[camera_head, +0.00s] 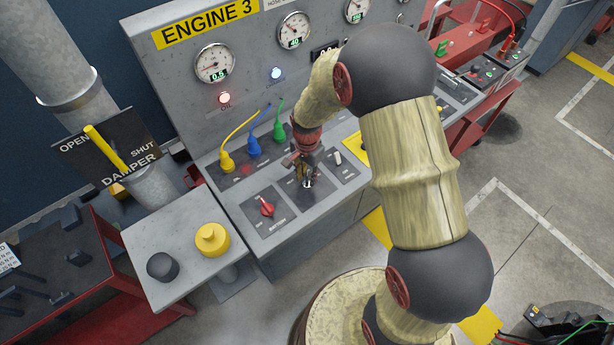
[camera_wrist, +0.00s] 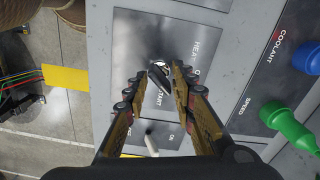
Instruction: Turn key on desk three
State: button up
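The desk under the "ENGINE 3" sign (camera_head: 207,22) has a sloped panel with a small metallic key (camera_head: 307,184). In the wrist view the key (camera_wrist: 160,72) sits on a dark plate marked "HEAT" and "START". My gripper (camera_head: 304,165) points down just above the key. In the wrist view its two fingertips (camera_wrist: 162,76) stand partly apart, one on each side of the key. A narrow gap seems to show beside it, and firm contact is not visible. The fingers hide part of the plate.
A red rotary switch (camera_head: 267,207) sits left of the key, and a pale toggle (camera_head: 338,158) sits to its right. Yellow, blue and green plugs (camera_head: 280,132) with cables rise behind. A side table (camera_head: 190,262) holds a yellow cylinder (camera_head: 212,240) and a black knob (camera_head: 161,266).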

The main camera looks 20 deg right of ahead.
aim_at(307, 177)
notch_tip(307, 177, up, 12)
jog(key=shift+f, duration=0.2)
dwell(0.7)
jog(key=s+r+n+t+b, duration=0.2)
jog(key=s+r+n+b, duration=0.2)
jog(key=s, duration=0.7)
jog(key=s+r+n+t+b, duration=0.3)
jog(key=s+r+n, duration=0.4)
jog(key=s+r, duration=0.3)
jog(key=shift+s+n+t+b, duration=0.3)
jog(key=shift+s+n+b, duration=0.1)
jog(key=shift+s+b, duration=0.2)
dwell(1.9)
